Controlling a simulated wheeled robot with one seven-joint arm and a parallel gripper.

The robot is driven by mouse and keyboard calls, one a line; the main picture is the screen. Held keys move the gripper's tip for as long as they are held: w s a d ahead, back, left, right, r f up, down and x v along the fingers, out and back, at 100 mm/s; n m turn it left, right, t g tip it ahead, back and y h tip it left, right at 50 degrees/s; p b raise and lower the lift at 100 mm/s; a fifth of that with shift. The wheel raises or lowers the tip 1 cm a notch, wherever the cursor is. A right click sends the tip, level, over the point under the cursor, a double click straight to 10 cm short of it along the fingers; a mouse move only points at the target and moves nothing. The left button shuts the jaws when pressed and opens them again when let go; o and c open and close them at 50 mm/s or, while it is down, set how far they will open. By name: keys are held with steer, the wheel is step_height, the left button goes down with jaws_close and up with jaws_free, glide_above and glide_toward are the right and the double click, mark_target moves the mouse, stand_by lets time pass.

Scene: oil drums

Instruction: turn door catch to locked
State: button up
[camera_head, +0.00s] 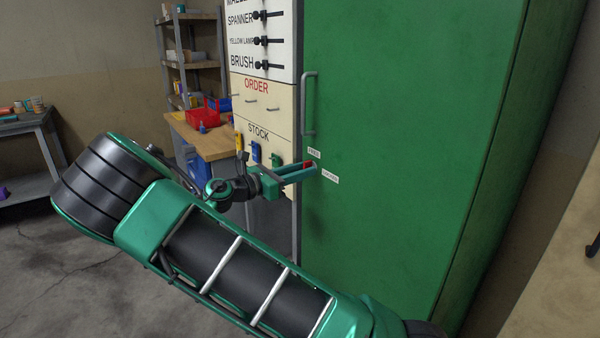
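The green cabinet door (400,130) stands closed in the head view, with a long upright handle (309,104) near its left edge. Below the handle are two small white labels, an upper one (314,153) and a lower one (330,177). Their text is too small to read surely. A small red part, likely the door catch (307,164), shows at the tips of my gripper (309,169), close to the upper label. My green fingers point right at the door. Whether they grip the red part or only lie around it cannot be told. The catch's pivot is hidden.
My arm crosses the foreground. Floor at left is clear.

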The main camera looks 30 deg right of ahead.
jaws_close()
steer(key=shift+m, duration=0.3)
steer(key=m, duration=1.7)
steer(key=shift+w+a, duration=0.1)
steer(key=shift+f+m, duration=0.1)
steer(key=shift+m, duration=0.2)
stand_by(0.4)
